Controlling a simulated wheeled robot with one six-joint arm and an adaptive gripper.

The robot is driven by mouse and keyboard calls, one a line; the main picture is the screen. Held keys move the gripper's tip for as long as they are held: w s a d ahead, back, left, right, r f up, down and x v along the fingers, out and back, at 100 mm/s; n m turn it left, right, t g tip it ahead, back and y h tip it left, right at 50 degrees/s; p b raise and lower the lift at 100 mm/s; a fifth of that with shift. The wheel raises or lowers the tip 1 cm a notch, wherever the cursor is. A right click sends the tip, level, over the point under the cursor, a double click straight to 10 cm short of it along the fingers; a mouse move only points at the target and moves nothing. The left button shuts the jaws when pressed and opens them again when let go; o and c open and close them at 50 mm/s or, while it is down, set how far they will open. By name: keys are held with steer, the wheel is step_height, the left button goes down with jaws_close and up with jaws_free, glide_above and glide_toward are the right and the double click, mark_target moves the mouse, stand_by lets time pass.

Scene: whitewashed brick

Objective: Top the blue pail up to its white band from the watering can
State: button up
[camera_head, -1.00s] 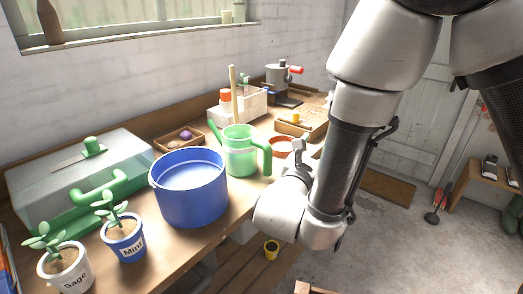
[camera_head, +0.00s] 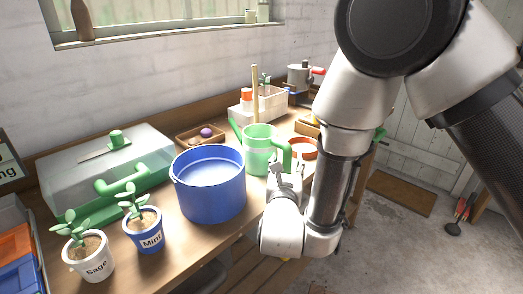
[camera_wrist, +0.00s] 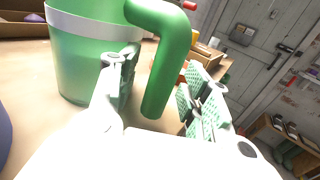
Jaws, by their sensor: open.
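The green translucent watering can (camera_head: 258,158) stands upright on the bench, spout to the left and handle to the right. A pale band circles it. The blue pail (camera_head: 212,198) stands left of it and nearer; its inside shows a pale surface, but I cannot make out the white band. My gripper (camera_head: 287,178) is at the can's handle side. In the wrist view the can's green handle (camera_wrist: 172,60) hangs between my two spread fingers, the left one between handle and can body (camera_wrist: 82,62). The fingers are open, not closed on it.
A terracotta dish (camera_head: 303,149) lies right of the can. A small wooden tray (camera_head: 193,138) sits behind the pail.

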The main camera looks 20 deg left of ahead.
jaws_close()
steer(key=shift+r, duration=0.15)
